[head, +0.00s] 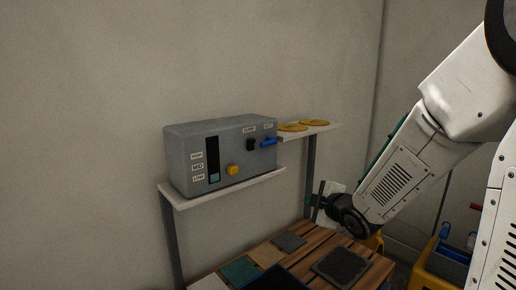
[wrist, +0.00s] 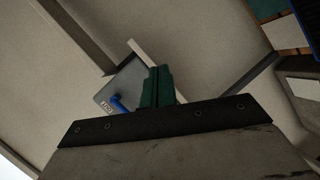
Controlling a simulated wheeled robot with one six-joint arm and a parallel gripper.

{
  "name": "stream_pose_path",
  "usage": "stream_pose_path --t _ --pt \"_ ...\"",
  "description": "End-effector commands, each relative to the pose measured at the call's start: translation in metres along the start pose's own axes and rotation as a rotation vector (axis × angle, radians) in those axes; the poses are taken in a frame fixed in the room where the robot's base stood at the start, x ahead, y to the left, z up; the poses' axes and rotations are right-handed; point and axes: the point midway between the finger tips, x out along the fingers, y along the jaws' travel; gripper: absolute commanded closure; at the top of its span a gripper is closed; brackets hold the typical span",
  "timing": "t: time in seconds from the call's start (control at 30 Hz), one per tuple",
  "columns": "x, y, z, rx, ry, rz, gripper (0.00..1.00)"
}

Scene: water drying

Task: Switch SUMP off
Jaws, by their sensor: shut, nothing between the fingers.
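A grey control box (head: 222,140) stands on a wall shelf at the centre-left. A black switch (head: 250,145) sits on the right of its face, below a small label (head: 249,129) too small to read surely. A blue lever (head: 268,142) sticks out at the box's right end; it also shows in the wrist view (wrist: 119,104) beside a white label. My gripper (head: 318,202) is right of and below the box, apart from it. In the wrist view its green fingers (wrist: 158,86) are together and empty, and partly cover the box.
The box also has a yellow button (head: 233,169) and a dark gauge slot (head: 213,160) beside HIGH, MID and LOW labels. Yellow discs (head: 292,127) lie on a higher shelf (head: 325,129). A slatted wooden table (head: 315,240) with flat mats stands below. A yellow bucket (head: 440,265) is at lower right.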

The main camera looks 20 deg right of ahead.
Motion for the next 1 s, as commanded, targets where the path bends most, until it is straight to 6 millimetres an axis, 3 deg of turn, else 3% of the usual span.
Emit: stream_pose_path --t 0.17,0.4,0.6,1.0 --pt "-0.001 0.024 -0.041 -0.186 0.223 0.172 1.0" --pt "-0.025 0.053 -0.086 -0.362 0.415 0.391 1.0" --pt "-0.034 0.062 -0.097 -0.425 0.453 0.468 1.0" --pt "-0.031 0.062 -0.098 -0.43 0.45 0.467 1.0"
